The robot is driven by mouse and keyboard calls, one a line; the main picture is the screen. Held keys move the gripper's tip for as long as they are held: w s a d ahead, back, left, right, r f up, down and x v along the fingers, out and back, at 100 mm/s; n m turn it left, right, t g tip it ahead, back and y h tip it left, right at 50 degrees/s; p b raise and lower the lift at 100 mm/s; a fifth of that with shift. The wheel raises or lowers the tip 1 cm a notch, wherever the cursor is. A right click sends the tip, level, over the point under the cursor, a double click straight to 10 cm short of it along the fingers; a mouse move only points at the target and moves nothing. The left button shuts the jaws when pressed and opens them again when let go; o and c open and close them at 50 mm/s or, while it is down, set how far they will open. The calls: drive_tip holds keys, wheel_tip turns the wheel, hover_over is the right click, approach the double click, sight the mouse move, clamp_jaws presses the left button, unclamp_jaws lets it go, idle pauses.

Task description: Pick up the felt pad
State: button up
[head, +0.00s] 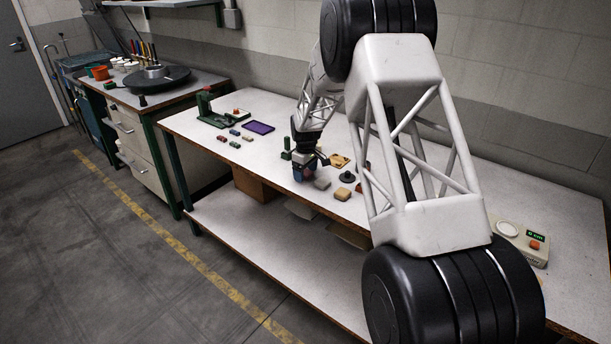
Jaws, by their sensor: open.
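My gripper (308,173) is open and points down, low over the middle of the white workbench. A blue and red item (299,174) shows at its fingers, too small to tell whether it touches them. Just right of the fingers lies a grey rounded block (322,183), and a tan block (342,194) lies further right. Either of these could be the felt pad; I cannot tell which. A purple flat square (258,127) with a dark rim lies further left. My arm hides part of the bench to the right.
A dark round knobbed piece (347,177) and a yellowish plate (339,160) lie right of the gripper. A green press-like device (211,112) stands at the bench's left end, with several small blocks before it. A scale (520,240) stands far right. The bench's front left is clear.

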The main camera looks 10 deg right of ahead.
sight(306, 172)
idle(0.4)
drive_tip(key=c, duration=1)
drive_tip(key=shift+r, duration=0.15)
drive_tip(key=shift+r, duration=1.55)
drive_tip(key=s, duration=0.5)
drive_tip(key=s+r, duration=0.1)
drive_tip(key=s, duration=0.4)
drive_tip(key=s+d, duration=0.1)
drive_tip(key=s, duration=0.5)
drive_tip(key=shift+r, duration=0.3)
drive_tip(key=shift+w, duration=0.15)
